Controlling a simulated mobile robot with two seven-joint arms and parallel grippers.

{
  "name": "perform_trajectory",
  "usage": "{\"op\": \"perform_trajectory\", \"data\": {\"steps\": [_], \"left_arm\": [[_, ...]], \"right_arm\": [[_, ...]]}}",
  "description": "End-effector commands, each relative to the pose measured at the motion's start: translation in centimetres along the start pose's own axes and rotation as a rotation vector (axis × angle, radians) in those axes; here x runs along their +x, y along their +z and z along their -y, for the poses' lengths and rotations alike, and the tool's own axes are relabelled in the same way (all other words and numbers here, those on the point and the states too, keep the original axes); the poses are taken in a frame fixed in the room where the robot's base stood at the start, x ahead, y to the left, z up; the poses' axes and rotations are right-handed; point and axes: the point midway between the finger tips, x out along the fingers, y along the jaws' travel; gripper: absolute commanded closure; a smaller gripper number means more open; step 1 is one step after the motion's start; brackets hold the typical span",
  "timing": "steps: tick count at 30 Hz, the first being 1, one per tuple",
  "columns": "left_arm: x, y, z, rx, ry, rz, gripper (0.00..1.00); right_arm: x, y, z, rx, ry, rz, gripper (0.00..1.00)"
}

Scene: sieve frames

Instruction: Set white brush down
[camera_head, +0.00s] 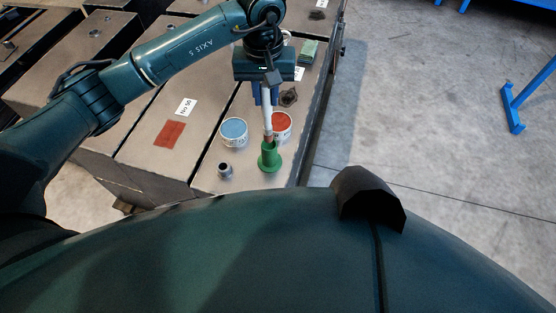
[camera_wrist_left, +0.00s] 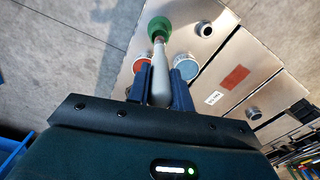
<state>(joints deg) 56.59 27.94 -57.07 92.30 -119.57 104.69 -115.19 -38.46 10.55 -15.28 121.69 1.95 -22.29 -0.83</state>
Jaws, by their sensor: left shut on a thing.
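My left gripper (camera_head: 266,102) points down and is shut on the white brush (camera_head: 267,120), a pale handle held upright. The brush's lower end is at the mouth of a green flanged holder (camera_head: 269,160) on the metal table. I cannot tell how deep the brush sits in it. In the left wrist view the brush handle (camera_wrist_left: 160,84) lies between the blue fingers of the gripper (camera_wrist_left: 160,72), and its far end meets the green holder (camera_wrist_left: 157,24). My right gripper is not in view.
A blue-topped tin (camera_head: 234,129) and a red-topped tin (camera_head: 282,122) stand close behind the holder. A small metal fitting (camera_head: 225,170) is at its left. A red patch (camera_head: 170,134) lies farther left. The table's right edge (camera_head: 318,110) is near, with open floor beyond.

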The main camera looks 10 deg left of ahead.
Motion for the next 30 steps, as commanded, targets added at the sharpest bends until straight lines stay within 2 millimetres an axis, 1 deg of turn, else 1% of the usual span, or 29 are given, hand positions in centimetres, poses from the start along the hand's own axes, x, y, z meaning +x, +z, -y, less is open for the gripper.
{"op": "perform_trajectory", "data": {"steps": [2, 4, 10, 12, 17, 23, 25, 30], "left_arm": [[0.3, 0.0, 0.0, 0.0, -0.003, 0.003, 1.0], [1.2, 0.1, 0.0, 0.0, -0.004, 0.006, 1.0], [4.9, 0.1, 0.0, -0.001, -0.003, 0.006, 1.0], [5.7, 0.1, 0.0, 0.0, -0.002, 0.004, 1.0], [6.9, 0.1, 0.0, -0.001, -0.003, 0.004, 1.0], [9.6, 0.1, 0.0, 0.0, -0.002, 0.005, 1.0], [10.0, 0.1, 0.0, 0.001, -0.003, 0.002, 1.0], [10.0, 0.0, 0.0, 0.001, -0.002, 0.0, 1.0]], "right_arm": [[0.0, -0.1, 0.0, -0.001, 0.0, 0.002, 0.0], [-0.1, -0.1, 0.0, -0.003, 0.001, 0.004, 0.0], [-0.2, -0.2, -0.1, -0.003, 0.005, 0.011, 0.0], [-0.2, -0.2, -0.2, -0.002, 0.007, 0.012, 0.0], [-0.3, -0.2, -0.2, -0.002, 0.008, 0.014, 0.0], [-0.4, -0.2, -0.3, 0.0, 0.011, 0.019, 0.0], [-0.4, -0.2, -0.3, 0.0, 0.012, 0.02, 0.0], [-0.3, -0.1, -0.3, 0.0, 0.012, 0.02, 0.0]]}}
